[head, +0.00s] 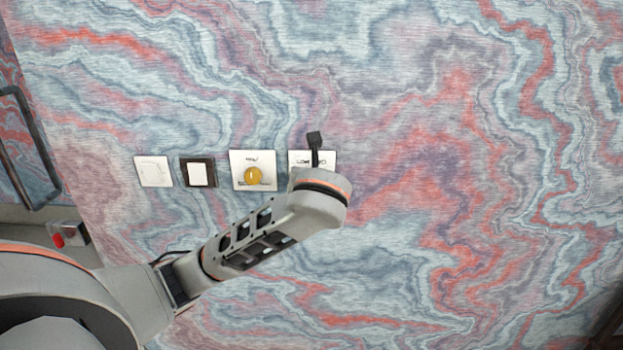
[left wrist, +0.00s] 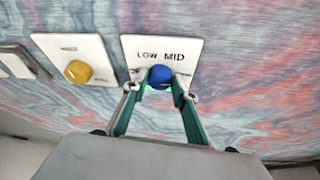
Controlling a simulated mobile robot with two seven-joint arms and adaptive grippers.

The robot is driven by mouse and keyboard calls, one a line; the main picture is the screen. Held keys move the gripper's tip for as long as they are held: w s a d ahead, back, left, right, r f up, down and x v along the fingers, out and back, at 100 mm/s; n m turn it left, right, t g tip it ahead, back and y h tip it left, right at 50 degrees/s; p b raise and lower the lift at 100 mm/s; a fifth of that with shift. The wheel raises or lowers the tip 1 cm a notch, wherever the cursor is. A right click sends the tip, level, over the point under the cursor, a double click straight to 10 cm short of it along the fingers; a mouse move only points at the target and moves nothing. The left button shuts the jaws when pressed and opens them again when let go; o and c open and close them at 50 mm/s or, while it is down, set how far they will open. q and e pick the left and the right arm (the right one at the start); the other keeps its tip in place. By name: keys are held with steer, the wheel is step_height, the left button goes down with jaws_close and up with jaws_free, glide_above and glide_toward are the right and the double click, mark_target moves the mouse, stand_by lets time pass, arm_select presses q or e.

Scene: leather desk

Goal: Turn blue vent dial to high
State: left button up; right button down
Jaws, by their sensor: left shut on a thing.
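The blue vent dial (left wrist: 160,76) is on a white plate (left wrist: 133,47) on the wall, with the words LOW and MID readable above it in the left wrist view. My left gripper (left wrist: 159,92) is shut on the blue dial, one finger on each side of it. Any further label on the plate is not readable. In the head view my left arm comes in from the lower left and hides the dial; only the upper part of its white plate (head: 298,157) shows.
A yellow dial (head: 254,176) on a white plate is just left of the blue dial's plate. Further left are a black-framed switch (head: 198,173) and a white switch plate (head: 153,171). A red button box (head: 68,234) is at the far left. The wall on the right is clear.

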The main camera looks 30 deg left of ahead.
arm_select(q)
steer(key=shift+f, duration=0.1)
stand_by(0.3)
steer(key=o, duration=1.1)
steer(key=shift+v, duration=6)
